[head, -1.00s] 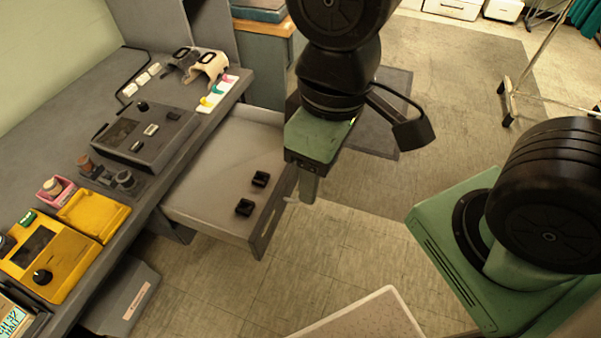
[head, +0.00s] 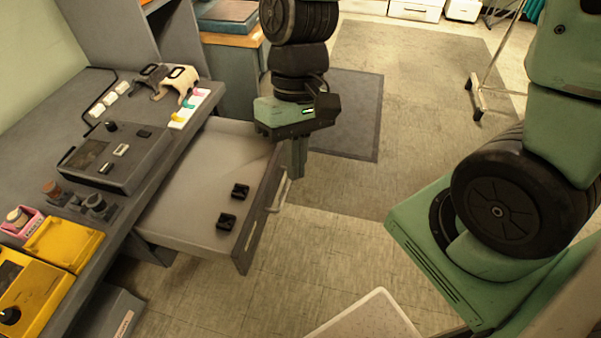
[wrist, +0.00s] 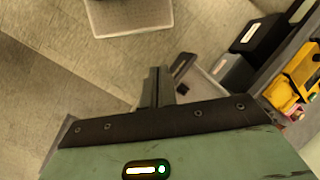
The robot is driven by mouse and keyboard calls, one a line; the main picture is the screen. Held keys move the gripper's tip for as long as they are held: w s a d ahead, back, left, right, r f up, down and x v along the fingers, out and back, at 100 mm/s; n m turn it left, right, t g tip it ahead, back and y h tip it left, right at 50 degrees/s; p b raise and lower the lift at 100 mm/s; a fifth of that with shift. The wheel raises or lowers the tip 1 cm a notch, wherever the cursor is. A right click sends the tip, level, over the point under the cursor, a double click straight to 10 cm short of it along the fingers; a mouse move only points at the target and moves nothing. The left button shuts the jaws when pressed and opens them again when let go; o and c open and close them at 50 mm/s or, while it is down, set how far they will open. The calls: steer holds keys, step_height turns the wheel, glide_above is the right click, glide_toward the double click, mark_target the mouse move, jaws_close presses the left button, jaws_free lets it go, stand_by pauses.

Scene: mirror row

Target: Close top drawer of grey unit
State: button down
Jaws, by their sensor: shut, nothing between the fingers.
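The grey unit (head: 60,115) stands at the left in the head view. Its top drawer (head: 185,205) is pulled well out, with two small black objects lying inside. A pale bar handle (head: 279,195) is on the drawer's front. My gripper (head: 297,172) is shut and empty, pointing down just outside the drawer front near its far end. Whether it touches the front I cannot tell. In the wrist view the shut fingers (wrist: 156,88) show beside part of the drawer front (wrist: 182,65).
A dark control box (head: 105,155), yellow trays (head: 62,243) and other small items stand on the unit's top. A grey bin (head: 112,312) is on the floor below. Open floor lies right of the drawer, with a dark mat (head: 345,125) behind my gripper.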

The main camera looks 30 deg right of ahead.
steer(key=w+d+f+m+t+y+b, duration=0.2)
steer(key=w+d+f+m+t+y, duration=0.35)
steer(key=d+f+m, duration=0.65)
steer(key=w+d+f+m+t+y+b, duration=0.3)
steer(key=w+d+f+m+t+y, duration=0.25)
steer(key=d+f+m, duration=0.65)
steer(key=w+a+f+p, duration=0.1)
steer(key=w+a, duration=0.1)
steer(key=a, duration=0.4)
steer(key=w+a+f+g+p, duration=0.1)
steer(key=w+a+f, duration=0.1)
steer(key=a, duration=0.4)
steer(key=shift+w+m, duration=0.3)
steer(key=shift+w, duration=0.55)
steer(key=shift+r, duration=0.1)
steer(key=b, duration=0.1)
glide_above(221, 165)
steer(key=shift+s+d, duration=0.2)
steer(key=shift+s, duration=0.05)
steer(key=shift+w+a, duration=0.15)
steer(key=shift+a, duration=0.05)
steer(key=shift+w+a+r, duration=0.1)
steer(key=shift+w+r, duration=0.05)
steer(key=shift+r, duration=0.1)
